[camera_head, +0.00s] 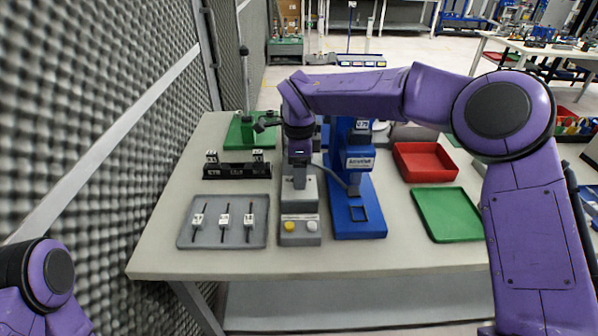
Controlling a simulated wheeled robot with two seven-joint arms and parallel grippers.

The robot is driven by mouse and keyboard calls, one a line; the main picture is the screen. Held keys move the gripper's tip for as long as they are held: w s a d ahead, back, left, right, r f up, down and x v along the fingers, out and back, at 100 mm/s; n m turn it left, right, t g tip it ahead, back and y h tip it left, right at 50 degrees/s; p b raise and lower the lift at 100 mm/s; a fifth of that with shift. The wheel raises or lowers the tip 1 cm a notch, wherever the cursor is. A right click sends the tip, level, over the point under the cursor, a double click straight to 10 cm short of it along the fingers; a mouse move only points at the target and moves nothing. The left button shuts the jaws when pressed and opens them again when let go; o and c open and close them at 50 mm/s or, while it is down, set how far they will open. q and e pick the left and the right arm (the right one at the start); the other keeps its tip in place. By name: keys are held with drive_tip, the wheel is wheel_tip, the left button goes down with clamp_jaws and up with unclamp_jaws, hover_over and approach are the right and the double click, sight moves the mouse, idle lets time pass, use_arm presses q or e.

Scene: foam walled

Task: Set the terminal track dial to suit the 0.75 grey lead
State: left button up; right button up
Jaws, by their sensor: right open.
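A blue terminal press (360,205) stands mid-table with white labels on its upright; the upper one seems to read 0.75. I cannot make out the track dial; my right arm covers part of the press. A grey tray (184,240) at the left holds three short leads with white tags: a left lead (198,220), a middle lead (224,222) and a right lead (249,222). Their tags are too small to read. My right gripper (299,182) points down, open, over a grey control box (300,238), left of the press. Whether it touches anything is unclear. My left gripper is out of view.
A black rack (237,171) with two tags stands behind the tray. A green stand (240,133) is at the back left. A red bin (425,162) and a green tray (448,214) lie right of the press. A foam wall (100,110) borders the left. The table front is clear.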

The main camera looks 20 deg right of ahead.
drive_tip(key=shift+f, duration=0.25)
drive_tip(key=shift+s, duration=0.2)
drive_tip(key=c, duration=1)
drive_tip(key=shift+w, duration=0.1)
drive_tip(key=shift+c, duration=0.2)
